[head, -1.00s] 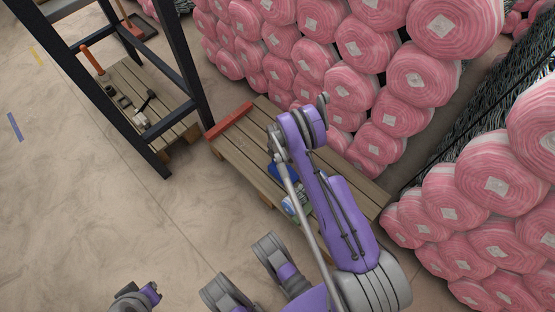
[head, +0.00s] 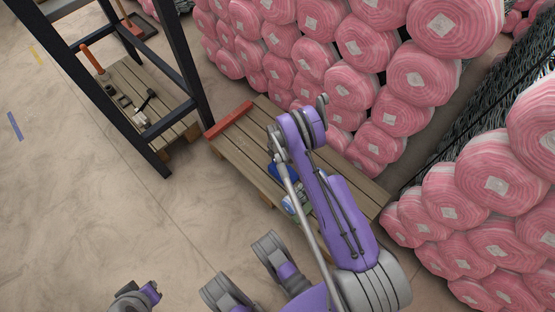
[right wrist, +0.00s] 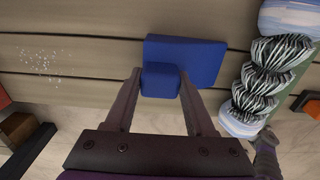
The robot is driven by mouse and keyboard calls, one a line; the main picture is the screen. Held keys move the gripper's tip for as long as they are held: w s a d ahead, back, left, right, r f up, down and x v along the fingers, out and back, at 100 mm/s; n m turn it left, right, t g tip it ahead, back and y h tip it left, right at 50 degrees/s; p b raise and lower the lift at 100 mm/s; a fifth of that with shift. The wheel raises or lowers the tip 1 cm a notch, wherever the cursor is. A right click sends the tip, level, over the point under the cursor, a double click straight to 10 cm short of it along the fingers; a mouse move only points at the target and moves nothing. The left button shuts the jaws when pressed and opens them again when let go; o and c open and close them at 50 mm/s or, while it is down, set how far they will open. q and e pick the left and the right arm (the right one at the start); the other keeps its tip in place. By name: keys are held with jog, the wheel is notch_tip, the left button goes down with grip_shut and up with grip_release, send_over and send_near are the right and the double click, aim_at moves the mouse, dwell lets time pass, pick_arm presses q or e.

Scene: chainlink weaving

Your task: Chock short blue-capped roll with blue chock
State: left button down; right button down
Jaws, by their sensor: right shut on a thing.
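The blue chock (right wrist: 200,60) lies flat on the wooden pallet in the right wrist view; it also shows as a blue patch beside my arm in the head view (head: 284,173). My right gripper (right wrist: 160,85) has its fingers on both sides of the chock's small raised block and is shut on it. The short roll (right wrist: 275,75), dark and white wire mesh with pale blue-white ends, is just right of the chock, with a narrow gap between. In the head view the roll (head: 291,205) is partly hidden by my right arm. My left gripper (head: 150,291) is at lower left, its jaws unclear.
The pallet (head: 240,150) has a red beam (head: 229,120) along its far-left edge. Pink rolls (head: 390,120) are stacked behind and to the right. A dark rack (head: 145,90) stands at left, by a smaller pallet with tools (head: 140,95).

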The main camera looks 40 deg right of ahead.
jog(key=shift+s+d+p, duration=0.15)
jog(key=shift+s+p, duration=0.3)
jog(key=shift+s, duration=1.3)
jog(key=shift+c, duration=0.8)
grip_release()
notch_tip(320, 180, up, 11)
jog(key=p, duration=0.2)
jog(key=shift+p, duration=0.4)
